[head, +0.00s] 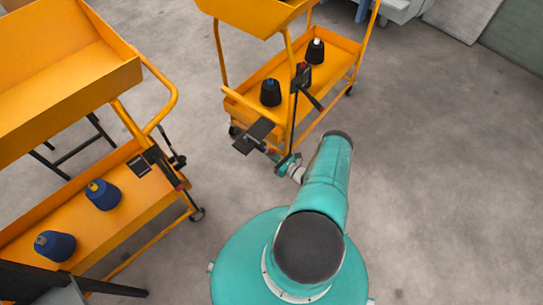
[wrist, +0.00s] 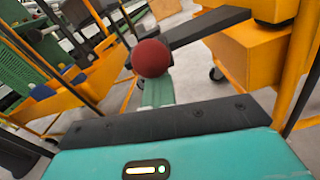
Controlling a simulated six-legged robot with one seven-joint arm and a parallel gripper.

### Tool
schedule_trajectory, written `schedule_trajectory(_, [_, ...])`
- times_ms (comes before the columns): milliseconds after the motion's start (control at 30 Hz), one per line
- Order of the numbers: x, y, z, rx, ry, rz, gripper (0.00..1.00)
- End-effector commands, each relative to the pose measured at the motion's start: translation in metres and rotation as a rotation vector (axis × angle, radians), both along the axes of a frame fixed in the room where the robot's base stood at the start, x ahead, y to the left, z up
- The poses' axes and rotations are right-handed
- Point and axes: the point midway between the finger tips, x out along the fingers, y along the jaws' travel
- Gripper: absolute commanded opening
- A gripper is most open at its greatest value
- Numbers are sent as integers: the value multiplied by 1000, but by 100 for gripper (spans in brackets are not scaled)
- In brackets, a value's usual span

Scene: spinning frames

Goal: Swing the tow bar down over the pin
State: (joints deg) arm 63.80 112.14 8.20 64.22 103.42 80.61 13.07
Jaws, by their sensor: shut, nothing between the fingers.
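In the wrist view a dark flat bar (wrist: 205,28), which looks like the tow bar, runs from upper right to a red ball knob (wrist: 151,58) at its end. My gripper (wrist: 157,92) shows there as narrow teal fingers, shut and empty, with the tips just below the knob; I cannot tell whether they touch. In the head view my teal arm reaches to the front end of the far orange cart (head: 325,80), where dark bars and a black plate (head: 253,135) crowd together. I cannot make out the pin, and the knob is not clear there.
A second orange cart (head: 110,235) stands at the left, with blue yarn cones (head: 103,194) on its lower shelf. Dark cones (head: 271,93) stand on the far cart's lower shelf. Grey floor (head: 450,170) at the right is clear.

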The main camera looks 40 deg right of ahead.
Motion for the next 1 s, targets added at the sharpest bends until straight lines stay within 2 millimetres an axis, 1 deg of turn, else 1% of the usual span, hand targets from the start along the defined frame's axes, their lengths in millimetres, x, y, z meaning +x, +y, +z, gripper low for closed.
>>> schedule_trajectory(33, [8,-8,13,-9,-36,-6,0])
schedule_trajectory(500, [10,-8,13,-9,-37,-5,0])
schedule_trajectory(533, [10,-8,13,-9,-37,-5,2])
schedule_trajectory(600, [10,-8,13,-9,-37,-5,16])
schedule_trajectory(633, [10,-8,13,-9,-37,-5,21])
schedule_trajectory(667, [10,-8,13,-9,-37,-4,23])
schedule_trajectory(733, [10,-7,13,-8,-37,-3,25])
schedule_trajectory(867, [10,-6,13,-7,-36,-1,24])
schedule_trajectory(1000, [10,-5,13,-6,-35,1,24])
